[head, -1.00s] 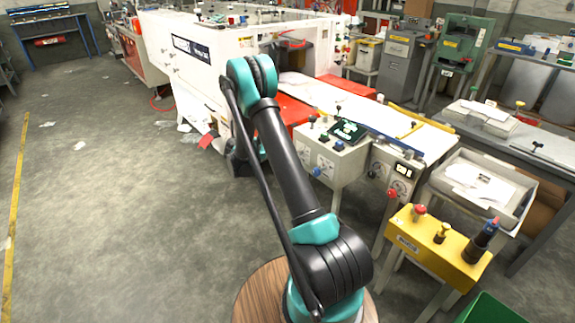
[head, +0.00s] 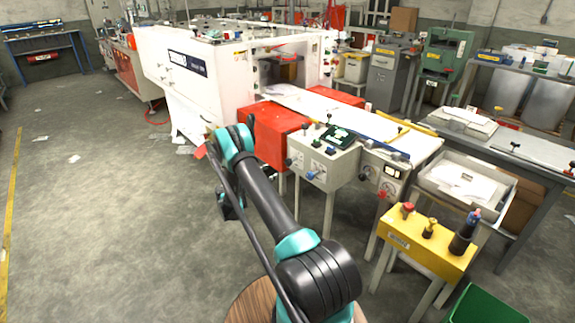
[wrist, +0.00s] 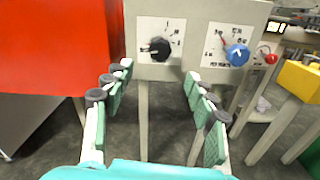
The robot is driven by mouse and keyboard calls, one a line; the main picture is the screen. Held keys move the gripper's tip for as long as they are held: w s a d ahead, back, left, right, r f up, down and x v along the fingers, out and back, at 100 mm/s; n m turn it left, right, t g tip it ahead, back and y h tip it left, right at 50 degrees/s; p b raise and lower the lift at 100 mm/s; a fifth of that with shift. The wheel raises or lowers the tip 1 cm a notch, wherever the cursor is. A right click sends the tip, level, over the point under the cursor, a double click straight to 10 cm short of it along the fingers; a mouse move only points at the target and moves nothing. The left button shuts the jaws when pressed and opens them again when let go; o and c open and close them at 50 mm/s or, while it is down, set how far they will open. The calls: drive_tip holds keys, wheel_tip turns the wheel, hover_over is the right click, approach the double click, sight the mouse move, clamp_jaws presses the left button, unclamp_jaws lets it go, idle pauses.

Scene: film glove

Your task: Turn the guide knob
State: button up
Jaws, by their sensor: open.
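The grey control box (head: 330,160) stands at the near end of the long white machine's table. Its front carries a black pointer knob (wrist: 160,48) on a white dial plate and a blue knob (wrist: 237,54) on another plate to its right. I cannot read which plate is the guide one. My gripper (wrist: 160,80) is open and empty in the wrist view. Its green-padded fingers stand left and right of the black knob's line, nearer the camera, and nothing is between them. In the head view my gripper is mostly hidden behind my arm. The blue knob (head: 311,175) shows there too.
A red box (wrist: 55,45) stands immediately left of the control box. A smaller red knob (wrist: 271,58) is further right. A yellow box with knobs (head: 425,240) and a paper tray (head: 465,185) stand to the right. The floor at left is open.

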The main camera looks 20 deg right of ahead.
sight(287, 164)
drive_tip(key=x, duration=1.3)
drive_tip(key=c, duration=1.2)
